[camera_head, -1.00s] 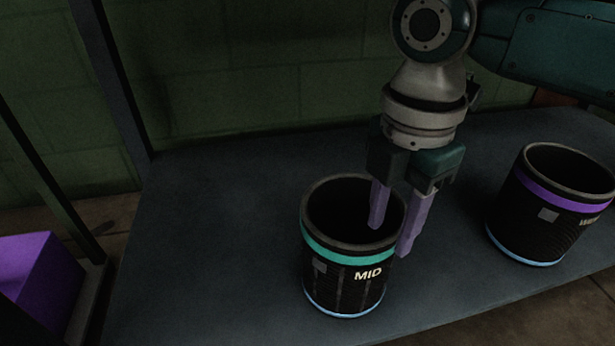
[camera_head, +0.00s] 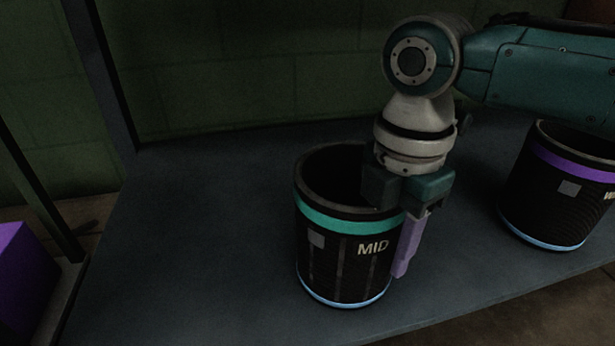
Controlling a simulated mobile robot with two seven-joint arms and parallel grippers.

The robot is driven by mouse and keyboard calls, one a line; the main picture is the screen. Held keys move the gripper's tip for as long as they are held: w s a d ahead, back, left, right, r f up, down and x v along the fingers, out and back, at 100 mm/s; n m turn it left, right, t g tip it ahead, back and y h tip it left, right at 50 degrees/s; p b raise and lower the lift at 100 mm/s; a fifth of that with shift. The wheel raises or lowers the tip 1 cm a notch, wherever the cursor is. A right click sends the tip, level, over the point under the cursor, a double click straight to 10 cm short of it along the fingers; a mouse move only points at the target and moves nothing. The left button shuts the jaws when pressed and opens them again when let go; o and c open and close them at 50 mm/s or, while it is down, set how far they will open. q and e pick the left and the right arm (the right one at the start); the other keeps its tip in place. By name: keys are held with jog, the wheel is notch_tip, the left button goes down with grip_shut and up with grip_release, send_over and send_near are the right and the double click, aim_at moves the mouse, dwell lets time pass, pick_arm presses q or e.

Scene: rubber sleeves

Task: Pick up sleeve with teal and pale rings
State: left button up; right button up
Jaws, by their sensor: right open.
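The sleeve with teal and pale rings (camera_head: 335,262) is a black open-topped cylinder, upright on the dark table, with a teal band near the top, a pale blue ring at the bottom and the word MID. My right gripper (camera_head: 393,235) straddles the right part of its rim. One purple finger is outside, along the right wall; the other is hidden, apparently inside the sleeve. The jaws are open, and I cannot tell whether either finger touches the wall. My left gripper is not in view.
A second black sleeve (camera_head: 550,200) with a purple band and pale bottom ring stands to the right, partly cut off. A purple box (camera_head: 22,275) is at the lower left, off the table. The table (camera_head: 190,220) is clear left of the teal sleeve.

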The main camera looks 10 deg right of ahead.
jog(key=shift+f, duration=0.2)
jog(key=shift+c, duration=0.2)
grip_shut()
jog(key=shift+r, duration=0.1)
dwell(1.0)
